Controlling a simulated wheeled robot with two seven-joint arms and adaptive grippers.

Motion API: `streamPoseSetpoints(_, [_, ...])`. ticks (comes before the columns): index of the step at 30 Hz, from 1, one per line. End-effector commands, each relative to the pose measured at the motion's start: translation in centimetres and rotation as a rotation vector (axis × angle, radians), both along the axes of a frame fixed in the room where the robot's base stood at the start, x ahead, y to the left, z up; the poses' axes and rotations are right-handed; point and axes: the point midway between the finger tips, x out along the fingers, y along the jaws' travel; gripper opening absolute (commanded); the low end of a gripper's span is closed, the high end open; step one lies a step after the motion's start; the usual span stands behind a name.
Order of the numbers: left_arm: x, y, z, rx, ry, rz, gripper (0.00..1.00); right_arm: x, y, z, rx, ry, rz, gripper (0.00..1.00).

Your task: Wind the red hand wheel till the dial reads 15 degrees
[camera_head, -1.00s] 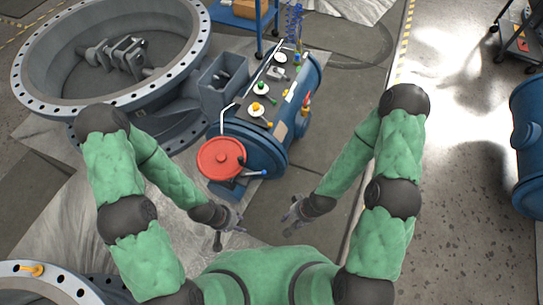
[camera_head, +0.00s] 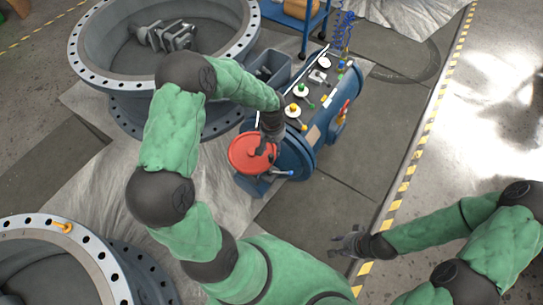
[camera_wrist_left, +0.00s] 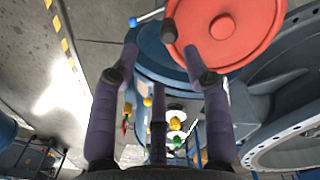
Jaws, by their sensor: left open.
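The red hand wheel (camera_head: 247,157) is a flat disc on the near end of the blue valve unit (camera_head: 296,160). A lever with a blue tip (camera_head: 289,173) sticks out beside it. My left gripper (camera_head: 265,147) is over the wheel's upper right part in the head view. In the left wrist view its fingers (camera_wrist_left: 162,65) are apart with nothing between them, and one overlaps the red wheel (camera_wrist_left: 240,28). I cannot tell whether it touches. My right gripper (camera_head: 340,246) is empty, fingers apart, low at the right. No dial reading is legible.
Small yellow, green and white parts (camera_head: 301,92) sit on the unit's top. A grey bin (camera_head: 270,72) stands beside it. Large flanged rings (camera_head: 100,80) lie at upper left and lower left. The floor right of the unit is clear up to a striped line (camera_head: 408,170).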

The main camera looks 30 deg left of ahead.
Motion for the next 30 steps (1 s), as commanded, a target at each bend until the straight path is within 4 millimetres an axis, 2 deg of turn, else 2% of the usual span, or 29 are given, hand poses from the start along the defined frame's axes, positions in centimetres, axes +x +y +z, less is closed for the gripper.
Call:
streamPoseSetpoints(2, [0.2, 0.7, 0.5, 0.018, 0.001, 0.015, 0.48, 0.0, 0.0, 0.0, 0.0, 0.0, 0.0, 0.34])
streamPoseSetpoints(5, [0.2, 1.0, 0.1, 0.027, 0.005, 0.021, 0.48, 0.0, 0.0, -0.2, 0.0, 0.0, 0.0, 0.34])
streamPoseSetpoints(21, [0.2, 0.9, -8.5, 0.023, 0.004, 0.021, 0.48, 0.0, 0.0, -3.4, 0.0, 0.0, -0.001, 0.34])
streamPoseSetpoints(30, [0.2, 0.9, -10.1, 0.024, 0.002, 0.02, 0.48, 0.0, 0.0, -3.9, 0.0, 0.0, 0.0, 0.34])
